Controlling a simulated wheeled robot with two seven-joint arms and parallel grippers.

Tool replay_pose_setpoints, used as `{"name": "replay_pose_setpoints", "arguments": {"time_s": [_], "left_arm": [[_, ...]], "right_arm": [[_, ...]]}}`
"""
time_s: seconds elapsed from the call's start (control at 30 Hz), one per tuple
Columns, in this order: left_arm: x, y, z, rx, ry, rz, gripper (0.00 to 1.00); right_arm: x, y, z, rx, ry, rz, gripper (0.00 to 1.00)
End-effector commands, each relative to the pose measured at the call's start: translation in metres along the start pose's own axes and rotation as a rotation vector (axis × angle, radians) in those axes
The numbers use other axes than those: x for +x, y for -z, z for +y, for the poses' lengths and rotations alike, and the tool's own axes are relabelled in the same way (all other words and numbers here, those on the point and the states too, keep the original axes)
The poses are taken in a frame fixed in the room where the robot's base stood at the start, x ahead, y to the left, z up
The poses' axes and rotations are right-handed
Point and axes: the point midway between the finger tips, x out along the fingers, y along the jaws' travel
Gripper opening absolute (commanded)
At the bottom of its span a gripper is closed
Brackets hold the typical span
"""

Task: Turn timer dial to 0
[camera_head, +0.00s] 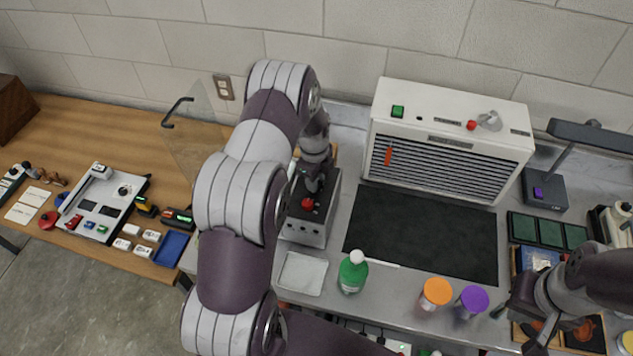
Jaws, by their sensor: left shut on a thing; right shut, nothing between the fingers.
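A grey box-shaped device (304,232) with a dark top and a red knob (307,204) stands on the bench left of the white cabinet. My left gripper (314,187) points down onto the top of this device, just behind the red knob. It is shut on a small part there, which I take to be the timer dial. The fingers hide the dial, so its setting cannot be read. My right gripper (527,338) is at the lower right over the bench's front, shut and empty.
A white louvred cabinet (450,118) stands behind a black mat (425,232). A green bottle (352,273), an orange-lidded jar (436,292) and a purple-lidded jar (472,300) stand along the front. A white tray (302,273) lies before the device. A clear panel (197,125) stands at left.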

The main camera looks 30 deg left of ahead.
Motion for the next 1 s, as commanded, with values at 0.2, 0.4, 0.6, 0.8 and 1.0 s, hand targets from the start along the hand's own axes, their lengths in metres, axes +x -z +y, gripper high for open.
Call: {"name": "replay_pose_setpoints", "arguments": {"time_s": [0.2,0.4,0.6,0.8,1.0], "left_arm": [[0.001,-0.002,-0.003,-0.201,0.010,-0.015,0.00],[0.000,-0.002,-0.002,-0.382,0.009,-0.024,0.00],[0.000,-0.002,-0.003,-0.532,0.009,-0.032,0.00],[-0.001,-0.002,-0.002,-0.640,0.007,-0.037,0.00],[-0.002,-0.001,-0.002,-0.702,0.007,-0.040,0.00]], "right_arm": [[0.019,-0.002,0.000,0.000,0.000,0.000,0.00],[0.029,-0.003,0.000,0.000,0.000,0.000,0.00],[0.036,-0.004,0.000,0.000,0.000,0.000,0.00],[0.041,-0.005,0.000,0.000,0.000,0.000,0.00],[0.043,-0.005,0.000,0.000,0.000,0.000,0.00]]}}
